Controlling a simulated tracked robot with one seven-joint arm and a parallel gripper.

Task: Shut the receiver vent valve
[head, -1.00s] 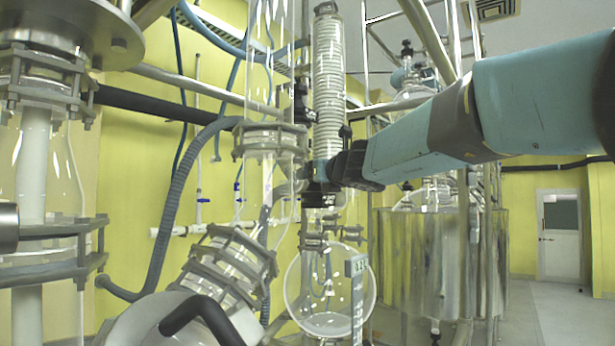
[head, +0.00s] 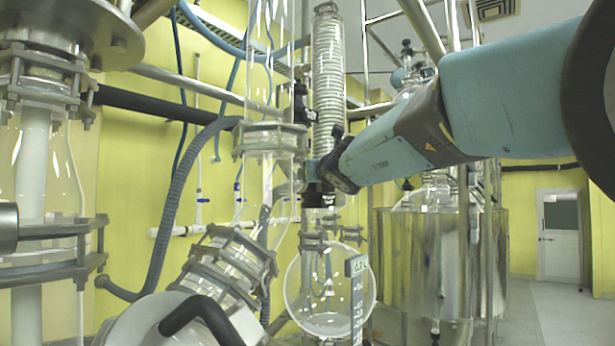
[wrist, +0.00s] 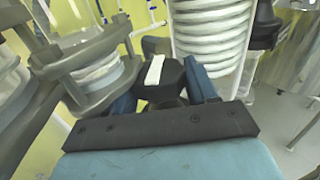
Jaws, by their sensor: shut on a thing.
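My gripper (wrist: 160,92) has its two blue fingers on either side of a black valve handle with a white bar on top (wrist: 155,70), and is shut on it. I take this handle to be the receiver vent valve. In the head view my gripper (head: 313,171) reaches in from the right, just below the coiled glass condenser (head: 329,70). The handle is mostly hidden there by my wrist. The round glass receiver flask (head: 330,290) with a scale plate stands below. The white bar lies nearly upright in the wrist view, leaning slightly right.
A flanged glass column (head: 270,140) stands close to the left of my gripper. A grey corrugated hose (head: 180,195) loops at the left. A steel vessel (head: 425,260) stands behind on the right. Open floor (head: 540,310) shows at the far right.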

